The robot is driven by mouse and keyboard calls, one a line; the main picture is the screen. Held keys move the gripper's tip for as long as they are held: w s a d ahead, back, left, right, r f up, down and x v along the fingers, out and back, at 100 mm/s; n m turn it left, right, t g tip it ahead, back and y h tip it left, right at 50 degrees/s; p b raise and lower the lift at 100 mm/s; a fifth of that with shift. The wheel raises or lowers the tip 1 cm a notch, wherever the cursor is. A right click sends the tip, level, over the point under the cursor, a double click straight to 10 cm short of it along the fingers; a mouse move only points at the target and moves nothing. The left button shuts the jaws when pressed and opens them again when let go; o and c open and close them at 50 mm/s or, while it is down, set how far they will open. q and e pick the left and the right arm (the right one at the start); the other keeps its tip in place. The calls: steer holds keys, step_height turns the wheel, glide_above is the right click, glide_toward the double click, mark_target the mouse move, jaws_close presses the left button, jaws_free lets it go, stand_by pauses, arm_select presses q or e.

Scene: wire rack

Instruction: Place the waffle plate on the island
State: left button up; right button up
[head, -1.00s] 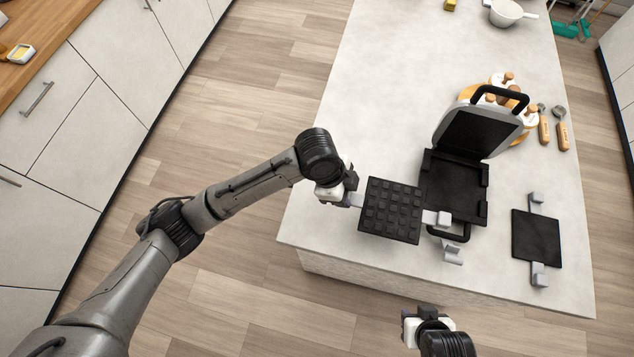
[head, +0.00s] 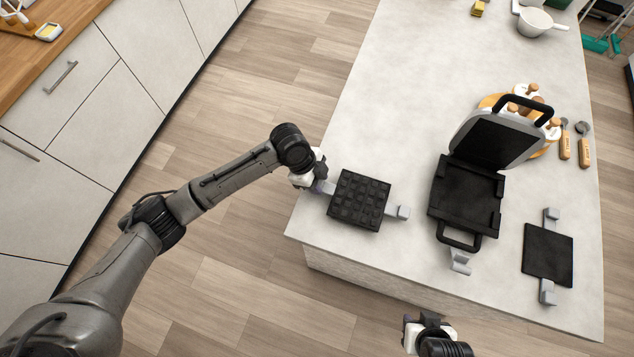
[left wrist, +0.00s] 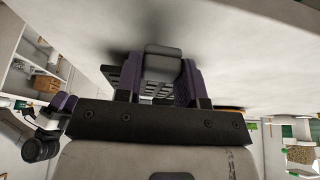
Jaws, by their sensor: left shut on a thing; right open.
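The waffle plate (head: 359,200) is a black square with raised blocks and grey end tabs. It is over the left front part of the pale island (head: 420,90); I cannot tell whether it touches the top. My left gripper (head: 322,185) is shut on its left tab. In the left wrist view the grey tab (left wrist: 163,62) sits between my left gripper's purple fingers (left wrist: 163,82). My right gripper (head: 425,325) is open and empty, off the island's front edge.
An open black waffle maker (head: 466,196) stands right of the held plate. A second flat plate (head: 548,254) lies further right. Wooden-handled tools (head: 565,142) and a white pan (head: 540,22) are further back. The island's middle left is clear.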

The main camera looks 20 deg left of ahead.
arm_select(q)
steer(key=shift+f, duration=1.1)
steer(key=o, duration=1)
steer(key=shift+f, duration=0.15)
steer(key=shift+o, duration=0.2)
steer(key=v, duration=1.2)
steer(key=shift+p, duration=0.4)
steer(key=shift+d, duration=0.1)
